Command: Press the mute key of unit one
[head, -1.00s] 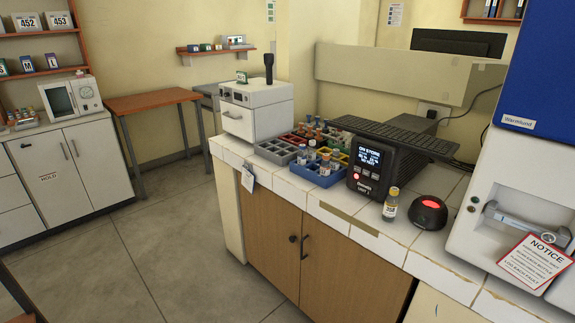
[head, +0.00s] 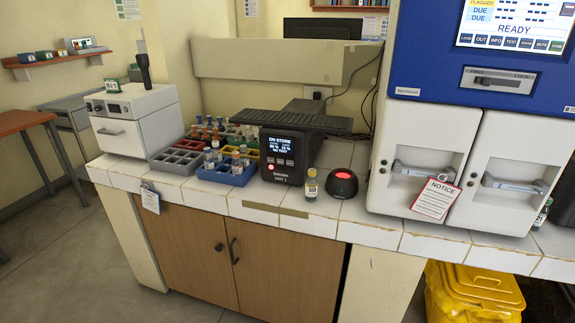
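A black box-shaped unit (head: 292,176) stands on the white tiled bench, with a lit screen (head: 280,145) on its front. Its lower front label appears to read "UNIT 1". A row of small keys (head: 281,162) sits under the screen, and a red lit round mark (head: 271,167) is at the lower left. The key legends are too small to read, so I cannot tell which is mute. My gripper is not in view.
A capped vial (head: 311,187) and a black puck with a red light (head: 343,183) stand right of the unit. Vial racks (head: 226,177) stand left. A large blue and white machine (head: 418,112) with a notice card (head: 436,199) stands farther right. A yellow bin (head: 470,296) is below.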

